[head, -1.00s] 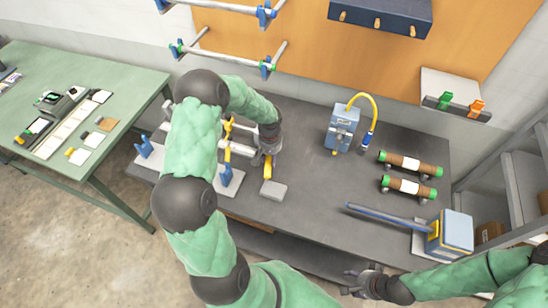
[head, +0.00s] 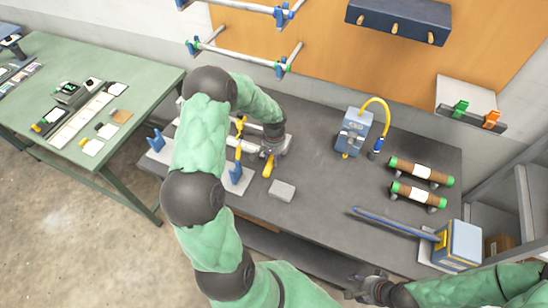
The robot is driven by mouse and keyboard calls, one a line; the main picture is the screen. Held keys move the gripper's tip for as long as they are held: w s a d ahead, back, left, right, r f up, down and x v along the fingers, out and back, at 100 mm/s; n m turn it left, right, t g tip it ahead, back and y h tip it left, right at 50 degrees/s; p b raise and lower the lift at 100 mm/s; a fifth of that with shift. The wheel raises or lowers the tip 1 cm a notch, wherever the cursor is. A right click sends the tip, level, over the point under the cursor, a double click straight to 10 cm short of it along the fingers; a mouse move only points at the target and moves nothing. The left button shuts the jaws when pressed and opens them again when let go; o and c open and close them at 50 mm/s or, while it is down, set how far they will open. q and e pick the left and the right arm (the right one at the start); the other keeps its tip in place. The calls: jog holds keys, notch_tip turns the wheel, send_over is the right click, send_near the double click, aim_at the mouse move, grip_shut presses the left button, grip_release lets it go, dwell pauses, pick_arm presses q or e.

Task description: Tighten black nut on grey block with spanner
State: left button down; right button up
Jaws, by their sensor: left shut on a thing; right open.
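The small grey block (head: 283,191) lies on the dark bench near its front edge. My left gripper (head: 271,151) is over the bench, just behind and left of the block, shut on a yellow-handled tool (head: 268,168). The tool points down toward the bench; I cannot tell for sure that it is the spanner. The gripper's fingers are partly hidden by its wrist. The black nut cannot be made out. My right gripper (head: 362,286) is low at the front, in front of the bench, open and empty.
On the dark bench (head: 320,205), a blue-grey box with a yellow hose (head: 354,132) stands at the back. Two brown green-ended rollers (head: 420,172) lie right. A blue bar (head: 390,222) reaches from a blue-and-yellow block (head: 460,243). Blue stands (head: 236,172) are left of my gripper.

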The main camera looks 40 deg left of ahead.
pick_arm(q)
jog(key=shift+w, duration=0.15)
jog(key=shift+w+d+n+b, duration=0.25)
jog(key=shift+d+n+b, duration=0.3)
jog(key=shift+n+b, duration=0.15)
jog(key=shift+r, duration=0.2)
notch_tip(320, 180, up, 5)
jog(key=p, duration=0.2)
jog(key=shift+f+p, duration=0.15)
jog(key=shift+p, duration=0.25)
dwell(0.5)
